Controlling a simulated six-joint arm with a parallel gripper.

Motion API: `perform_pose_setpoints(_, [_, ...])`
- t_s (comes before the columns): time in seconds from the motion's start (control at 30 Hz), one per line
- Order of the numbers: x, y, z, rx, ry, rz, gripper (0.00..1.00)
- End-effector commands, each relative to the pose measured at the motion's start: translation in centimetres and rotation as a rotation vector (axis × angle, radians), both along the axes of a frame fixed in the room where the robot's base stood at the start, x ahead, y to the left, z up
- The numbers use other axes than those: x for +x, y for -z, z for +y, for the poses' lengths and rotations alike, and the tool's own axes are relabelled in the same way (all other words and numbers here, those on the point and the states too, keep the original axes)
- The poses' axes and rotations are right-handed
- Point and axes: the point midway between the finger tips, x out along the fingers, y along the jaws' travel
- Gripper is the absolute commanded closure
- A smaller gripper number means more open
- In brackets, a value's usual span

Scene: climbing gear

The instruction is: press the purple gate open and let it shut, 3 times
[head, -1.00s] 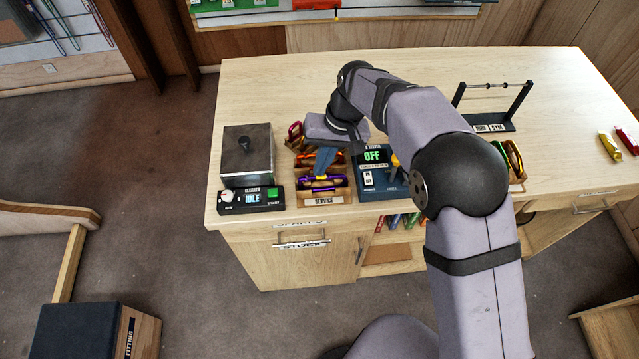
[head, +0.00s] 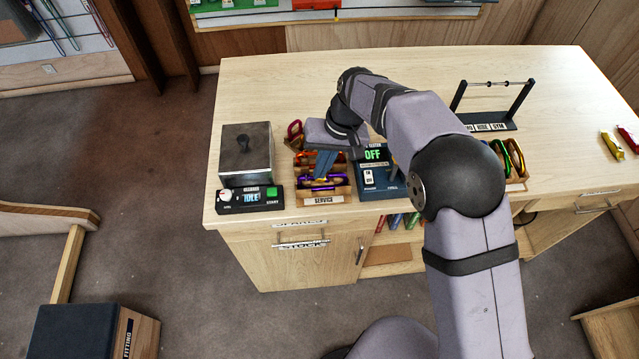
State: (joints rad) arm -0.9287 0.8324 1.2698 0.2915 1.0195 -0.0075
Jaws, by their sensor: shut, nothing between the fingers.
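A purple carabiner (head: 315,187) lies in the front compartment of the wooden tray (head: 322,201) labelled SERVICE, on the bench. My gripper (head: 322,178) points down over that tray, shut and empty, its fingertips at or just above the purple carabiner. I cannot tell whether the tips touch its gate or whether the gate is open. Orange and yellow gear shows partly behind the fingers in the tray, and the gripper body hides some of it.
Left of the tray stand a metal-lidded box (head: 246,155) and a control panel (head: 250,198) reading IDLE. Close on the right is a blue tester (head: 378,178) reading OFF. A black rack (head: 490,110) stands farther right. The back of the bench is clear.

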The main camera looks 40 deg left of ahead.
Motion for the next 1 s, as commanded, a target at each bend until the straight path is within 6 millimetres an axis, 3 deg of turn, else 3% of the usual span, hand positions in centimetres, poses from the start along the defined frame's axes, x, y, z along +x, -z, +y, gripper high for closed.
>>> perform_pose_setpoints(0.27, [-0.2, -0.3, -0.1, -0.006, -0.001, 0.004, 1.00])
perform_pose_setpoints(1.0, [-0.1, -6.7, -0.1, -0.003, 0.000, 0.002, 1.00])
